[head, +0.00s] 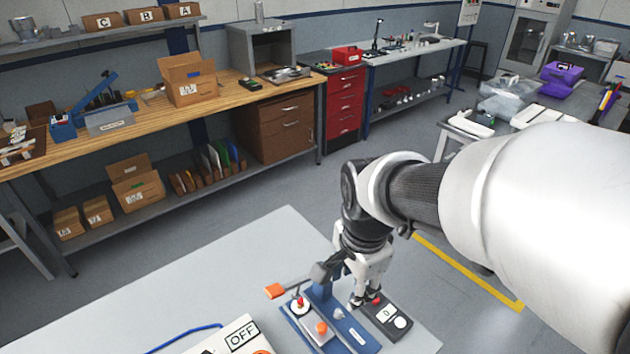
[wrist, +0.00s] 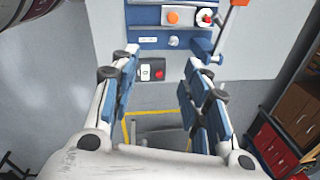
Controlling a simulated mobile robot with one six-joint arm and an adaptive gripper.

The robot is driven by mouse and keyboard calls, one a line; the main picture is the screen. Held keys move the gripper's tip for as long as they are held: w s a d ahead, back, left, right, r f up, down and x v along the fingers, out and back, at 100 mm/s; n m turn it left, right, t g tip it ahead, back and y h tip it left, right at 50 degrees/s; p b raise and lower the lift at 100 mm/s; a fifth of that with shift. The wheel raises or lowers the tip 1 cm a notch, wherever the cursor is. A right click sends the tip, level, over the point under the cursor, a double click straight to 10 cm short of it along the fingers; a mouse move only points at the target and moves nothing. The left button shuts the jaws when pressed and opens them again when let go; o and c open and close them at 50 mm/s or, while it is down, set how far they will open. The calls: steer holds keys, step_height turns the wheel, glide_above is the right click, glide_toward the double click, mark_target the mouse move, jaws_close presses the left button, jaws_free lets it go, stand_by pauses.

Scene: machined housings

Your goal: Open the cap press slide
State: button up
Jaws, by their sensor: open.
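The cap press stands on the light table, with a blue base (head: 362,341) and a lever with an orange handle (head: 276,291). A pale slide plate (head: 311,322) on it carries an orange knob (head: 321,328) and a red-topped round part (head: 300,304). In the wrist view the orange knob (wrist: 173,17) and red-topped part (wrist: 205,17) show at the top, beyond my fingertips. A silver knob (wrist: 173,41) sits on the blue base. My gripper (head: 364,298) is open and empty, above and beside the press, near the control box. It also fills the wrist view (wrist: 160,66).
A dark control box (head: 388,318) with a red and a white button lies right of the press; it shows between my fingers (wrist: 151,70). A pale box marked OFF (head: 240,338) and a blue cable (head: 185,337) are at front left. The table's back left is clear.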

mark_target(322, 327)
steer(key=w+a+f+m+g, duration=0.2)
steer(key=w+a+f+m, duration=0.3)
steer(key=f+m, duration=0.3)
steer(key=shift+n, duration=0.6)
steer(key=f+b, duration=0.1)
steer(key=f, duration=0.5)
steer(key=f+b, duration=0.2)
steer(key=f, duration=0.4)
steer(key=f+b, duration=0.1)
steer(key=f, duration=0.5)
steer(key=shift+s+d, duration=0.1)
steer(key=shift+s, duration=0.15)
steer(key=shift+c, duration=0.4)
jaws_close()
